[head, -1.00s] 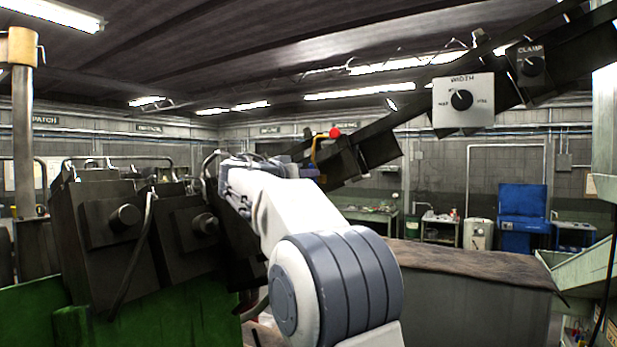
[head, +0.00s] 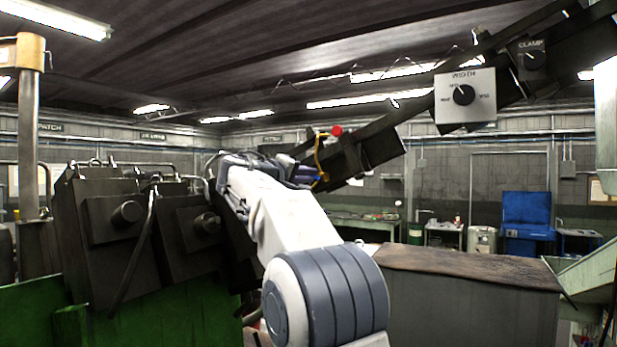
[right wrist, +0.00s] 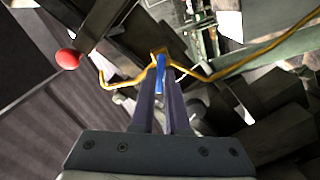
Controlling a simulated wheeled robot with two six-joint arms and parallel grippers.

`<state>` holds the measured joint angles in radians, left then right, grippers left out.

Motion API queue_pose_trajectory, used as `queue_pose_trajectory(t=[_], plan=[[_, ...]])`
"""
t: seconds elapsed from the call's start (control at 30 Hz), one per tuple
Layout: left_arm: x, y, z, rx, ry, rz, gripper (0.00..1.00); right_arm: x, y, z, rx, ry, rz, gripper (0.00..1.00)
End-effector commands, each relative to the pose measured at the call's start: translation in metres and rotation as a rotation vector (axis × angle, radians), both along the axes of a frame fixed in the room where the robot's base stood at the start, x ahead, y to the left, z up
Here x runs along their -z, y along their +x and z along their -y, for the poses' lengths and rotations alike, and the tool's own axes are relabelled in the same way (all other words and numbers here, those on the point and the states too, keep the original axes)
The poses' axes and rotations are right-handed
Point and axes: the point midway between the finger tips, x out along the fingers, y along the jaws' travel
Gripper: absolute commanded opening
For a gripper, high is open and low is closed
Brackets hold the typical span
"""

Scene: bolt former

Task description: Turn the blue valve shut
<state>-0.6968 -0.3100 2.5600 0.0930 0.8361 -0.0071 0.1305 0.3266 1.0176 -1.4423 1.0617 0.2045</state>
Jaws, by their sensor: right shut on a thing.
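The blue valve handle (right wrist: 160,72) shows in the right wrist view between the tips of my right gripper's two fingers (right wrist: 161,85). The fingers are close together and shut on it. It sits on a thin yellow pipe (right wrist: 205,76) that bends away to both sides. In the head view my right gripper (head: 308,173) reaches up to the yellow pipe (head: 320,157). The blue handle cannot be made out there. My left gripper is not in view.
A red ball knob (head: 337,131) is close to the pipe, also in the right wrist view (right wrist: 68,60). A dark sloping beam carries the WIDTH dial box (head: 465,112) and the CLAMP dial (head: 534,61). Dark machine blocks (head: 110,225) crowd the left.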

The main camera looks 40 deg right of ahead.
Motion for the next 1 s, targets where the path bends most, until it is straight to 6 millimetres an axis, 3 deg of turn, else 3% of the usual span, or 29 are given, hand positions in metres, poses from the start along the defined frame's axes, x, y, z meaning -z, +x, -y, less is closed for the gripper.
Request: queue_pose_trajectory(t=[0.5, 1.0], plan=[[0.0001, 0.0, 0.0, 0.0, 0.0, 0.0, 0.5, 0.0072, 0.0018, -0.0006, 0.0, -0.143, -0.356, 0.0], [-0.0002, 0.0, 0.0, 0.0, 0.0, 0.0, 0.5, 0.009, 0.0019, -0.0006, 0.0, -0.181, -0.448, 0.0]])
